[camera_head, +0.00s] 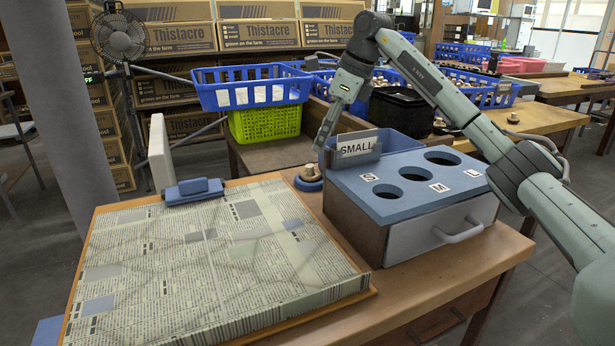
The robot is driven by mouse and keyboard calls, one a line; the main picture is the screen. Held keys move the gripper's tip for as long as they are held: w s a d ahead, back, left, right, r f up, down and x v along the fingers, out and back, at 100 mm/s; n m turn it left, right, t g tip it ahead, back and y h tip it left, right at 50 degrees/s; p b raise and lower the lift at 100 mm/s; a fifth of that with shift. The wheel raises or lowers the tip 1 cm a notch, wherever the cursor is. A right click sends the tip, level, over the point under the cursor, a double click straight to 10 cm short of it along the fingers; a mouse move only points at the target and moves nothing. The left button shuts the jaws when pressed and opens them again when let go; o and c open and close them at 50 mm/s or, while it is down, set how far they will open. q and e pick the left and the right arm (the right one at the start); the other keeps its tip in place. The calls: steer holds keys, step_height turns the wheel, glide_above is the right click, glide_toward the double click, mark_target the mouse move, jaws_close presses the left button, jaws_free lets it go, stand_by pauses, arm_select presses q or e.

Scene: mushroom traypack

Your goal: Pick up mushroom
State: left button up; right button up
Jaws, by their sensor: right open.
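A small pale-brown mushroom (309,172) appears to sit on a round blue stand (308,184) at the far edge of the wooden table, left of the sizing box. My right gripper (325,138) reaches down from above, open. Its fingertips are just above and to the right of the mushroom in the picture; the exact gap is hard to tell. I see nothing between the fingers. My left gripper is not in view.
A blue-topped box (410,205) with holes marked S, M and L stands right of the stand, with a "SMALL" sign (357,149) behind. A newspaper-covered board (200,260) fills the left. Blue crates (250,96) stand behind.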

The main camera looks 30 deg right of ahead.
mark_target(310, 166)
steer(key=x, duration=0.7)
steer(key=shift+a+f, duration=0.15)
steer(key=shift+f, duration=0.15)
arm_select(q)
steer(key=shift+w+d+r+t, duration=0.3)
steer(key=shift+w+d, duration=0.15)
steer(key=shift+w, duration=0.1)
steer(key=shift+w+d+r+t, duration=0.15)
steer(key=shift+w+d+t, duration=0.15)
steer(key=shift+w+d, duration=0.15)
arm_select(e)
steer(key=shift+c, duration=0.4)
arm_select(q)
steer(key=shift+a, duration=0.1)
arm_select(e)
steer(key=c, duration=0.8)
